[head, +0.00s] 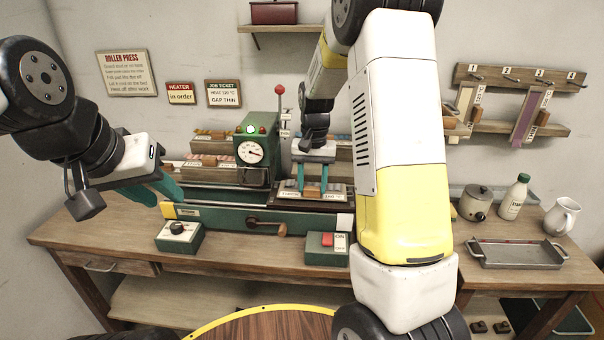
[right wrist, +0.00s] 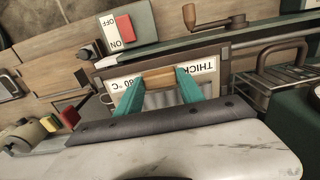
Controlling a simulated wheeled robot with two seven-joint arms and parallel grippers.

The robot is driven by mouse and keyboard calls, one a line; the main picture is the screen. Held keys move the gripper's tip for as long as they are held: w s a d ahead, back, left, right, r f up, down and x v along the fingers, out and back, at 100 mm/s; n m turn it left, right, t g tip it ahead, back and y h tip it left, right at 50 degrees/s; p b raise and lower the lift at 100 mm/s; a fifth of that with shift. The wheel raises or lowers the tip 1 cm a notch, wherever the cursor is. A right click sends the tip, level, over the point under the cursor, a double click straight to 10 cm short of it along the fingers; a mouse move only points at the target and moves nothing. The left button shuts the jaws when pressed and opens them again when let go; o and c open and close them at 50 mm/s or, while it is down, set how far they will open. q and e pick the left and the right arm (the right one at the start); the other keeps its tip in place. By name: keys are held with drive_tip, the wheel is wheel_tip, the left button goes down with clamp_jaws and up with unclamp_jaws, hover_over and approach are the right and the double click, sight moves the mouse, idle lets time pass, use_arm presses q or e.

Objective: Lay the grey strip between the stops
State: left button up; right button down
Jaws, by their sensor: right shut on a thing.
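My right gripper (head: 314,190) is over the right end of the roller press (head: 225,215), fingers pointing down. Its teal fingers (right wrist: 160,80) are shut on the wooden grip (right wrist: 158,77) of a strip piece with a white label, reading THICK and a °C figure. The label (head: 337,196) also shows in the head view. Grey ribbed surface (right wrist: 160,99) shows between the fingers. The piece is at the dark bed plate (head: 283,201); I cannot tell whether it touches. The stops are not clearly distinguishable. My left gripper (head: 162,190) is left of the press, apart from it; its finger gap is unclear.
The press has a gauge housing (head: 257,150) with a lit green lamp and a red-knobbed lever (head: 279,90). A dial box (head: 180,236) and an ON/OFF switch box (head: 322,248) stand in front. A metal tray (head: 515,254), pot, bottle and jug stand right. Strips hang on wall pegs.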

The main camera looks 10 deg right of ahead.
drive_tip(key=shift+f, duration=0.15)
drive_tip(key=shift+f, duration=0.3)
idle(0.3)
drive_tip(key=c, duration=0.7)
unclamp_jaws()
drive_tip(key=shift+o, duration=0.2)
